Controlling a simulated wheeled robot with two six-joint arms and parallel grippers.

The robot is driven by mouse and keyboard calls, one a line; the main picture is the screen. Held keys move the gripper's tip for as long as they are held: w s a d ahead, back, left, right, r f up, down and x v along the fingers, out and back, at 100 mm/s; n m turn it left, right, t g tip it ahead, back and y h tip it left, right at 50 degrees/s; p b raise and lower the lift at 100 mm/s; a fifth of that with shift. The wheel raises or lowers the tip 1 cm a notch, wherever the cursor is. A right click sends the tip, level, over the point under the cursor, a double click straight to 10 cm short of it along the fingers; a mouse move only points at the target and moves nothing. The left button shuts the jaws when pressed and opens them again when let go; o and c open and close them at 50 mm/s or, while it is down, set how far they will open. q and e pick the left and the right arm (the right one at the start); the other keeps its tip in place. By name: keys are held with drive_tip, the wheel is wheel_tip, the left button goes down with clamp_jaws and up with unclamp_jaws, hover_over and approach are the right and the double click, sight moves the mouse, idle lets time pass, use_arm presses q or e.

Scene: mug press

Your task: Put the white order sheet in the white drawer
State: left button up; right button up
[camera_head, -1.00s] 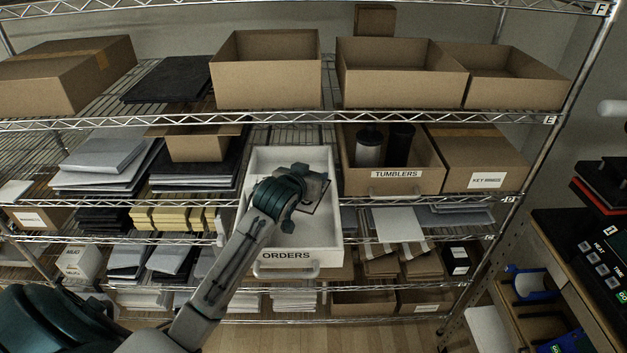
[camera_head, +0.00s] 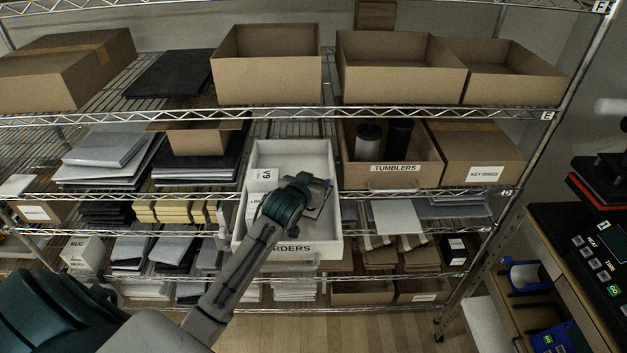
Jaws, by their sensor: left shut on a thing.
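The white drawer (camera_head: 330,234), labelled ORDERS, is pulled out from the middle of the rack. My left arm reaches up across its front, covering part of the label. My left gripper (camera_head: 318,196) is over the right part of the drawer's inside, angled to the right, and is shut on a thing. That is probably the white order sheet; a pale patch with a dark line shows by the fingers, but the wrist hides most of it. White printed paper (camera_head: 262,176) shows at the left inside the drawer; I cannot tell if it is one sheet. My right gripper is out of view.
A TUMBLERS box (camera_head: 396,178) with dark and pale cylinders stands right of the drawer. Wire shelf edges run above and below. Stacked grey sheets (camera_head: 105,150) lie to the left. A bench with a control panel (camera_head: 598,250) stands at the right.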

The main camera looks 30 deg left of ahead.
use_arm(q)
drive_tip(key=shift+f, duration=0.1)
drive_tip(key=o, duration=1)
drive_tip(key=shift+r, duration=0.35)
drive_tip(key=shift+s+r, duration=0.2)
drive_tip(key=shift+r, duration=0.05)
drive_tip(key=b+v, duration=0.4)
drive_tip(key=v, duration=0.7)
drive_tip(key=shift+s+b, duration=0.3)
drive_tip(key=shift+d+r, duration=0.1)
drive_tip(key=shift+r, duration=0.05)
